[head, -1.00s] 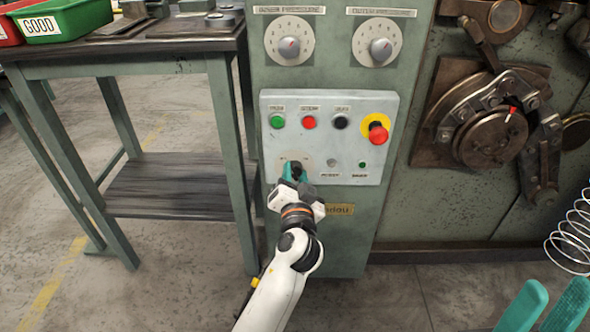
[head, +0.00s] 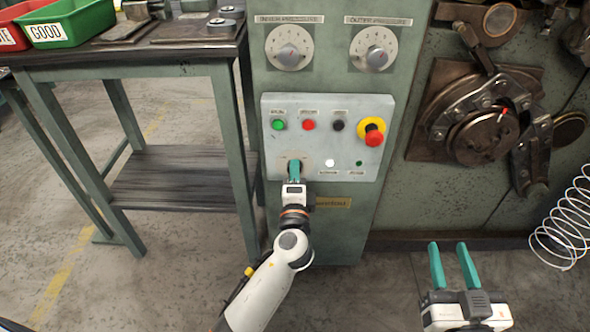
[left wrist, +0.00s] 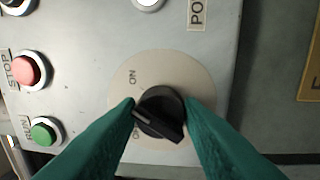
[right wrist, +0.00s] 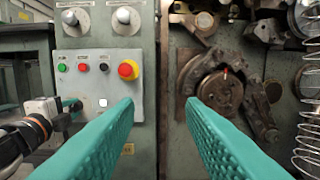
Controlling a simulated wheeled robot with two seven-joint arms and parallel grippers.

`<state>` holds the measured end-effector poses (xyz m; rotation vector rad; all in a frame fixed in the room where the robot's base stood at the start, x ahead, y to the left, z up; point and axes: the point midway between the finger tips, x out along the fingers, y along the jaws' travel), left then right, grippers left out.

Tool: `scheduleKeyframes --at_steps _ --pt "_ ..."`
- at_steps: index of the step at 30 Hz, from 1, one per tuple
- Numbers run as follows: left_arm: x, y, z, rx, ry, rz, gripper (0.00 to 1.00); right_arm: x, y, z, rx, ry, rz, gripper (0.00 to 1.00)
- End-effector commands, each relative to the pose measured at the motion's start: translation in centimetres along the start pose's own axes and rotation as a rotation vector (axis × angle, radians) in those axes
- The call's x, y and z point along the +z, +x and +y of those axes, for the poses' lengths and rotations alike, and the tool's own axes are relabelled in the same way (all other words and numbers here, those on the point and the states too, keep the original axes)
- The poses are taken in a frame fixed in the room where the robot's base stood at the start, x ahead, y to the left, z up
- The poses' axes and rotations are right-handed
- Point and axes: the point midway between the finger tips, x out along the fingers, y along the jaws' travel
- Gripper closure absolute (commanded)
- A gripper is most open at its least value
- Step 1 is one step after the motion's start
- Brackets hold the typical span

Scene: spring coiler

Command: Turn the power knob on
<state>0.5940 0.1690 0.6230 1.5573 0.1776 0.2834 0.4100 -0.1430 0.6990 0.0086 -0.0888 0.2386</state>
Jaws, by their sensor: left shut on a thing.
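The power knob (left wrist: 160,114) is black and sits on a round pale plate (left wrist: 196,80) with ON and partly hidden OFF lettering in the left wrist view. Its white pointer mark lies on the left side, between the two labels. My left gripper (head: 294,166) is shut on the knob, with one teal finger on each side; the fingers hide most of the knob in the head view. The lamp (head: 329,163) right of the knob shows bright white. My right gripper (head: 454,250) is open and empty, away from the panel at lower right.
The control panel (head: 350,108) also carries a green button (head: 278,124), a red button (head: 309,125), a black button (head: 337,125) and a red emergency stop (head: 373,138). A table (head: 150,62) stands left. A wire coil (head: 565,225) is at right.

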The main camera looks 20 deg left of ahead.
Motion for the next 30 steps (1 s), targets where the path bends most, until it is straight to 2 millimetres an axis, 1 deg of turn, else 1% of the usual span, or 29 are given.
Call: scheduleKeyframes --at_steps 3,6,12,18,29,30 --pt "0.0 0.0 0.2 0.000 0.075 -0.007 0.89 -1.7 -0.4 -0.3 -0.007 -0.003 0.125 0.64" --pt "0.0 0.0 0.1 0.001 0.127 -0.011 0.89 -3.0 -0.8 -0.5 -0.013 -0.004 0.211 0.64" --pt "0.0 0.0 0.0 0.002 0.196 -0.015 0.89 -4.8 -1.6 -0.8 -0.019 -0.005 0.325 0.64" --pt "0.0 0.0 -0.1 0.003 0.221 -0.016 0.89 -5.4 -1.9 -0.9 -0.022 -0.005 0.367 0.64" --pt "0.0 0.0 -0.1 0.003 0.225 -0.016 0.89 -5.5 -1.9 -0.9 -0.022 -0.005 0.373 0.64" --pt "0.0 0.0 -0.1 0.003 0.225 -0.016 0.63 -5.5 -1.9 -0.9 -0.022 -0.005 0.372 0.64"
